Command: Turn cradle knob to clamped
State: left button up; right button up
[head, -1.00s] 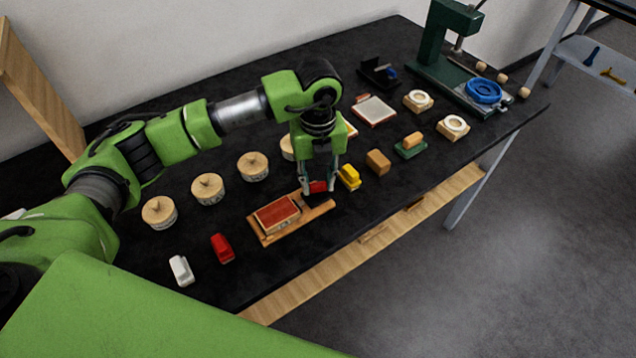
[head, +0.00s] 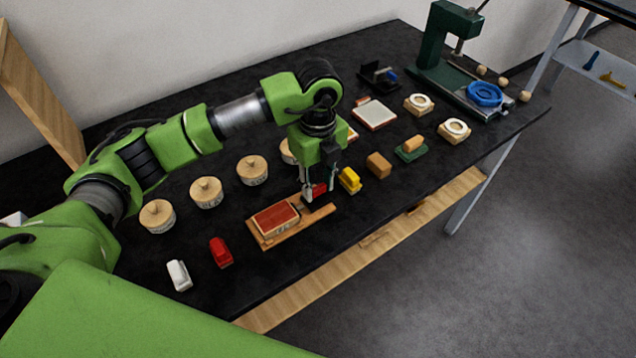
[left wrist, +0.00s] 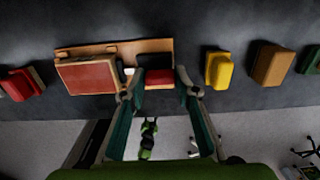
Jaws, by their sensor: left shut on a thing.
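The cradle (head: 318,213) is a wooden board on the black bench, holding a red-topped block (head: 275,217) at its left. The cradle knob (head: 319,190), red on top, is at the cradle's right end; it also shows in the left wrist view (left wrist: 158,77). My left gripper (head: 318,194) points down over that end. In the left wrist view its fingers (left wrist: 158,88) stand on either side of the knob, shut on it. The fingers partly hide the knob in the head view. I cannot read any clamp marking. My right gripper is not in view.
A yellow block (head: 349,180) stands close to the right of the gripper, with a tan block (head: 378,165) beyond. A red block (head: 221,251) and a white block (head: 179,275) lie front left. Round wooden pots (head: 206,192) stand behind. A green press (head: 447,50) is at the far right.

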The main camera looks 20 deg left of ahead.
aim_at(318, 187)
pick_arm(q)
jog(key=shift+w+r, duration=0.1)
jog(key=o, duration=1.1)
notch_tip(318, 187, up, 12)
jog(key=shift+f, duration=0.1)
